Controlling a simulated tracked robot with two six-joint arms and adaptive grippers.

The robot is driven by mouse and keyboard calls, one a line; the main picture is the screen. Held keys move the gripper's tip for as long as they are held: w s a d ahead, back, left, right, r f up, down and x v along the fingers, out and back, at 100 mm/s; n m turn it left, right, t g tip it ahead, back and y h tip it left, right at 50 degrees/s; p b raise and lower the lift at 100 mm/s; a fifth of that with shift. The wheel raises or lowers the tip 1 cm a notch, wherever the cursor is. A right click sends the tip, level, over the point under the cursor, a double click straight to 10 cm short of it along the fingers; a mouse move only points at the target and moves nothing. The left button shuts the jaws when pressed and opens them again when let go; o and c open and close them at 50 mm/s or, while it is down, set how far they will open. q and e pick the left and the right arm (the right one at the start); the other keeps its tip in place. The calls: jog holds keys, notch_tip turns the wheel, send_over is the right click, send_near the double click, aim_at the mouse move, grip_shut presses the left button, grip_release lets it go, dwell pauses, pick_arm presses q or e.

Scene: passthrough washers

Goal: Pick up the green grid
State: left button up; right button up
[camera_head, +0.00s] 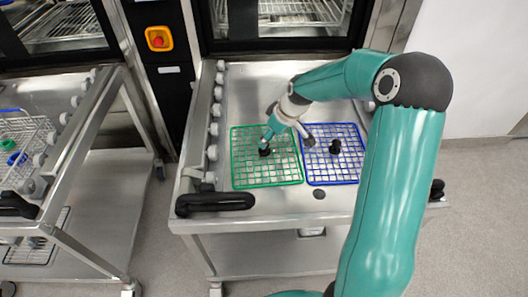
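The green grid (245,176) lies flat on the left part of the metal trolley top. A black knob (265,151) stands up from it. My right arm comes in from the right, and its small gripper (268,143) is at this knob, above the grid. The fingers overlap the knob in the picture, and I cannot tell whether they touch it or are shut on it. My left gripper is not in view.
A blue grid (350,174) with its own black knob (335,147) lies just right of the green one. A black handle (215,203) is at the trolley's front left, and rollers line its left side. A washer (280,25) stands behind. Another trolley (95,190) with a wire basket (25,150) is at left.

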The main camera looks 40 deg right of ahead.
aim_at(266, 152)
jog(key=shift+s+a+x, duration=0.1)
jog(key=shift+x, duration=1.3)
jog(key=shift+s+a+x, duration=0.1)
jog(key=shift+s+x, duration=0.05)
jog(key=shift+x, duration=1.2)
grip_shut()
